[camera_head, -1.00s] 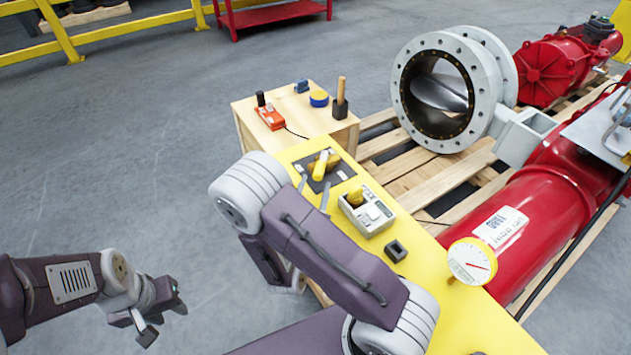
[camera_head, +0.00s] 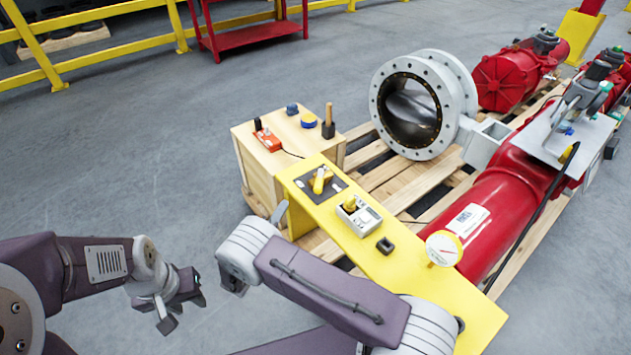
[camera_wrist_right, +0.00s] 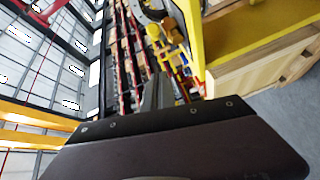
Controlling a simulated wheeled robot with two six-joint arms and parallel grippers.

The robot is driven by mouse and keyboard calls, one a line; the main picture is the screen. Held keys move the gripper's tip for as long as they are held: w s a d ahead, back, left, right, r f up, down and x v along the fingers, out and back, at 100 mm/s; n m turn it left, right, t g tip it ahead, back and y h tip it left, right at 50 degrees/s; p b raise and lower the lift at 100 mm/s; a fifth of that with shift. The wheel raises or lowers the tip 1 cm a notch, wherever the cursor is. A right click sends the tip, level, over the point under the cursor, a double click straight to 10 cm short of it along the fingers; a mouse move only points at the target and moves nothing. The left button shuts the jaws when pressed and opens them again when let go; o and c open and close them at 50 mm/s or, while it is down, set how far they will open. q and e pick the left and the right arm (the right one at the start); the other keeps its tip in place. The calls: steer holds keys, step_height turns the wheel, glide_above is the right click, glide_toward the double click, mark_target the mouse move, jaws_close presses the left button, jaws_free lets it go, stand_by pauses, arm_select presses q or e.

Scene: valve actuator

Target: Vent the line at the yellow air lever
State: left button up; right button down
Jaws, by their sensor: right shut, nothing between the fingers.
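The yellow air lever (camera_head: 320,180) sits on a dark plate on the yellow bench top (camera_head: 400,264). A round dial gauge (camera_head: 443,248) with a white face stands near the bench's right part. My right arm crosses in front of the bench, and its gripper is mostly hidden behind the wrist in the head view. In the right wrist view, my right gripper (camera_wrist_right: 158,92) is shut and empty, apart from the lever. My left gripper (camera_head: 182,306) is open and empty above the floor at the lower left, well away from the bench.
A grey box with a yellow knob (camera_head: 358,214) and a small dark block (camera_head: 385,245) are on the bench. A flanged valve (camera_head: 415,105) and red cylinder (camera_head: 485,215) lie behind.

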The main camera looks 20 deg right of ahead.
mark_target(319, 181)
steer(key=x, duration=0.3)
steer(key=s+d+b+x, duration=0.1)
steer(key=x, duration=0.7)
steer(key=shift+s+d+f, duration=0.15)
steer(key=shift+d+f, duration=0.25)
steer(key=shift+s+d+f, duration=0.15)
steer(key=shift+s+d, duration=0.1)
steer(key=shift+d, duration=0.25)
arm_select(q)
steer(key=shift+w+d+f, duration=0.2)
steer(key=shift+w+f, duration=0.05)
steer(key=shift+f, duration=0.2)
